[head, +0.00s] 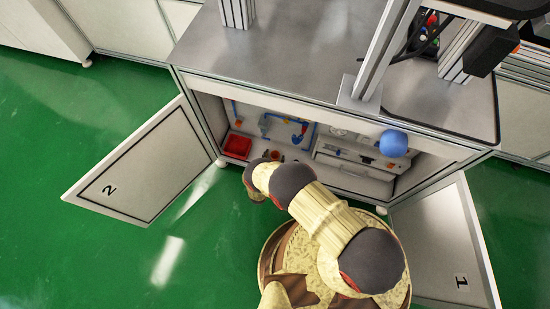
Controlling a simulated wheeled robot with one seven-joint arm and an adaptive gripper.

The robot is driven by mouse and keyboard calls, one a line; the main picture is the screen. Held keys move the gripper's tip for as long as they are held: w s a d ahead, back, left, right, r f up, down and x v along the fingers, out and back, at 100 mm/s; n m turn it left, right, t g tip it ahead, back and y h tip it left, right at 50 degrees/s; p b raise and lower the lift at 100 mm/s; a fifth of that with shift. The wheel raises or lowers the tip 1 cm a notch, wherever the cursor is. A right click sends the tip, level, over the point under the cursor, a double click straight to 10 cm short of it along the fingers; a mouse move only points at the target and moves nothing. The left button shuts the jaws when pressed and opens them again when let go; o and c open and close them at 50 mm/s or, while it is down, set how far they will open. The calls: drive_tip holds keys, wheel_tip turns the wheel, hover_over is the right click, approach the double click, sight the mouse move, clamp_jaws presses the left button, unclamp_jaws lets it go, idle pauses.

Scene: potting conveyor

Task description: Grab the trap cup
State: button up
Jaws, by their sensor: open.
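The cabinet under the grey worktop is open, and blue pipework (306,128) runs along its inside. A small orange and blue fitting (297,138) hangs on this pipework; it may be the trap cup, but it is too small to tell. My arm reaches from the lower right to the cabinet's opening. My gripper (274,156) shows only as small dark and orange shapes beyond the wrist, just inside the opening, below and left of the fitting. Its jaws are open. I see nothing held, though the wrist hides part of it.
A red bin (237,146) stands on the cabinet floor at left. A blue ball (393,143) shows at the opening's upper right. Door 2 (145,165) swings out at left, door 1 (440,245) at right. Green floor (60,120) is clear at left.

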drive_tip(key=shift+w, duration=0.1)
drive_tip(key=shift+c, duration=1.2)
drive_tip(key=c, duration=0.7)
drive_tip(key=shift+c, duration=0.5)
drive_tip(key=shift+r, duration=0.1)
